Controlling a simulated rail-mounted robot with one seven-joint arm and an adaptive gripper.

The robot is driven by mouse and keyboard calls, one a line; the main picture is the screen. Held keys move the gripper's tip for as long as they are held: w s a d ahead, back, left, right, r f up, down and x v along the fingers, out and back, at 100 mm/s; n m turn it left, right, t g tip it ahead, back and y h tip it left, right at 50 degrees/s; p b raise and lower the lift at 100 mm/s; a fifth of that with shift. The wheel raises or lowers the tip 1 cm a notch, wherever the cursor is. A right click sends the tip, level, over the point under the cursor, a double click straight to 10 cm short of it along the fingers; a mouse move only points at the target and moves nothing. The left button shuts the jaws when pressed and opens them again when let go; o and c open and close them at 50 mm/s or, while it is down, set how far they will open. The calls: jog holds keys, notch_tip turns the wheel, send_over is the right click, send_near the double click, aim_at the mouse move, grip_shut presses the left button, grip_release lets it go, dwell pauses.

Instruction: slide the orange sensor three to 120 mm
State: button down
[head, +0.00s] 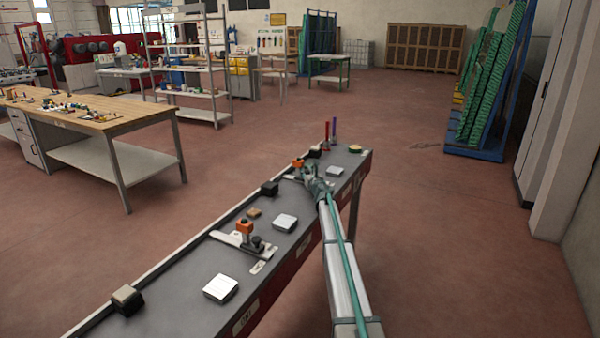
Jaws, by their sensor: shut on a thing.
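Two orange sensors stand on flat metal brackets along the grey bench (180,290). The nearer orange sensor (245,227) has a dark knob (257,242) beside it, and nothing touches it. The farther orange sensor (298,163) is at the far part of the bench. My gripper (312,182) reaches in from the front right and is shut at this farther sensor's bracket, just right of the orange block. The gripped part is hidden by the gripper. No number on the sensors and no millimetre scale is readable.
A rail (190,246) with dark blocks (127,300) runs along the bench's left edge. White pads (221,288) lie on its top. Red and purple upright sticks (330,133) stand at the far end. A wooden workbench (90,112) is at left; floor at right is clear.

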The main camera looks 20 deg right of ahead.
jog(key=s+d, duration=0.2)
jog(key=s, duration=0.1)
jog(key=s+d, duration=0.3)
jog(key=shift+b, duration=0.35)
jog(key=shift+s+f, duration=0.1)
jog(key=c, duration=0.8)
grip_release()
jog(key=shift+s+d, duration=0.1)
jog(key=shift+d, duration=0.05)
jog(key=shift+s, duration=0.4)
jog(key=s+a, duration=0.1)
jog(key=s, duration=1)
jog(key=shift+a, duration=0.15)
